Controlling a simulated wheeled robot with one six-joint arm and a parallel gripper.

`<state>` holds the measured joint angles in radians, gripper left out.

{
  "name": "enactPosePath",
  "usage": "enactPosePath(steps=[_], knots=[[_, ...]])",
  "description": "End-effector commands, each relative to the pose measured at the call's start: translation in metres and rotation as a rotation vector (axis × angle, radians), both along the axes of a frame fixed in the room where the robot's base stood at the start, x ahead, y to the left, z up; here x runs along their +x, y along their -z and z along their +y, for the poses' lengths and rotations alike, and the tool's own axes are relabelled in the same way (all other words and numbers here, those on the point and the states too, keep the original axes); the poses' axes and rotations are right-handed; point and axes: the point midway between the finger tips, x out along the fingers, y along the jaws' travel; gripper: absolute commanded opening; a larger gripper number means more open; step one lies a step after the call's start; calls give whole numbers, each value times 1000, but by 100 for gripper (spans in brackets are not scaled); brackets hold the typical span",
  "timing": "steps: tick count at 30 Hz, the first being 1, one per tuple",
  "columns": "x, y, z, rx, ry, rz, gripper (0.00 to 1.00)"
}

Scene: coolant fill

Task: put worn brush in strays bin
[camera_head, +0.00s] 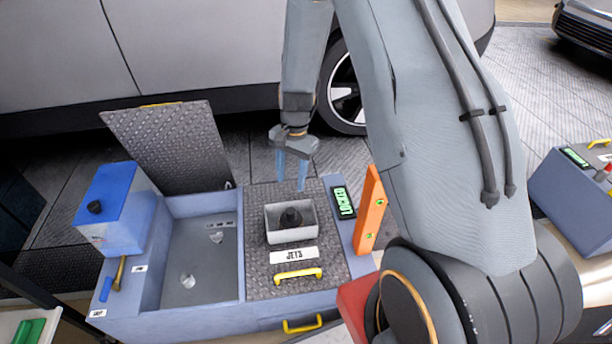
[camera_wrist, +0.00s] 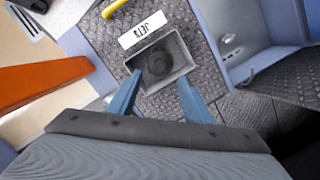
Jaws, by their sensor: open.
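My gripper (camera_head: 291,184) is open, its blue fingers pointing down behind and above a small grey open box (camera_head: 292,235). In the wrist view my gripper (camera_wrist: 159,80) has one fingertip at each side of the box's near end, with nothing between the fingers. A dark, round-topped piece (camera_head: 291,217) sits in the box. It also shows in the wrist view (camera_wrist: 158,62). I cannot tell whether it is the worn brush. The box stands on a closed dark treadplate lid (camera_head: 260,259) behind a "JETS" label. No bin labelled for strays is readable.
An open basin (camera_head: 205,265) lies left of the lid, with a raised treadplate cover (camera_head: 170,145) behind it. A blue box (camera_head: 115,210) stands at far left. An orange upright piece (camera_head: 368,213) and a green "LOCKED" display (camera_head: 343,202) are right of the lid. A car stands behind.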

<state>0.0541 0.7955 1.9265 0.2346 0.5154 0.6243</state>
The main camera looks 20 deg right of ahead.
Motion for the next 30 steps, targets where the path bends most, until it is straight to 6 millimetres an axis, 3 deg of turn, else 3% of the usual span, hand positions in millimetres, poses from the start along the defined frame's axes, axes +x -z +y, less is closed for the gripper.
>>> enactPosePath(steps=[1,6,15,24,30], knots=[[-4,-20,3,0,-39,-14,46],[-27,-76,11,-1,-182,-42,46],[-85,-159,22,-9,-434,-85,46],[-157,-217,27,-26,-682,-123,46],[-203,-239,27,-39,-828,-140,46]])
